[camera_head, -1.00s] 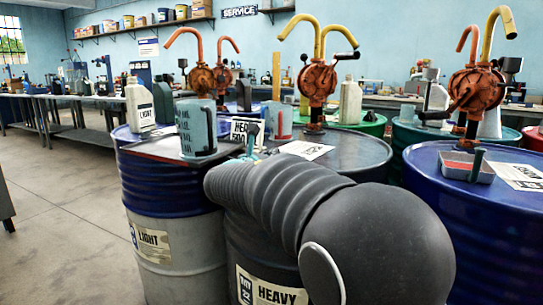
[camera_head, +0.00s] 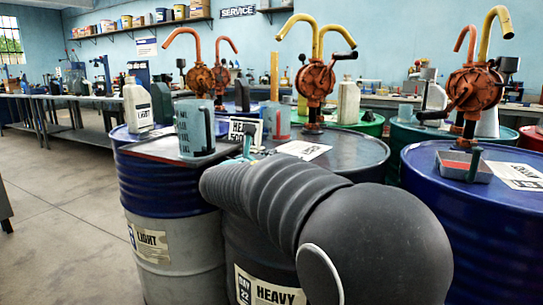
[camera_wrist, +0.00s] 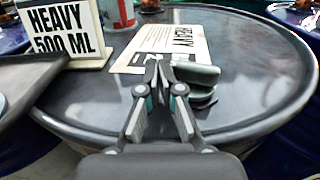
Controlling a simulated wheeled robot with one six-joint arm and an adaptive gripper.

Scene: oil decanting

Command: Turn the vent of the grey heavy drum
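The grey heavy drum (camera_head: 345,150) stands in the middle of the head view, with a HEAVY label on its side. Its dark top (camera_wrist: 255,75) fills much of the wrist view. The vent (camera_wrist: 197,73), a dark grey lever-like piece over round discs, sits on that top. My gripper (camera_wrist: 161,68) is low over the top, just left of the vent, with its fingertips drawn together. The right fingertip overlaps the vent's left end; I cannot tell whether they touch. In the head view my arm hides the vent and most of my gripper.
A HEAVY 500 ML sign (camera_wrist: 66,32) and a dark tray (camera_wrist: 30,82) are at the left. A HEAVY paper (camera_wrist: 165,45) lies beyond the fingertips. An orange pump (camera_head: 316,82) rises from the drum. A measuring jug (camera_head: 195,128) stands at left.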

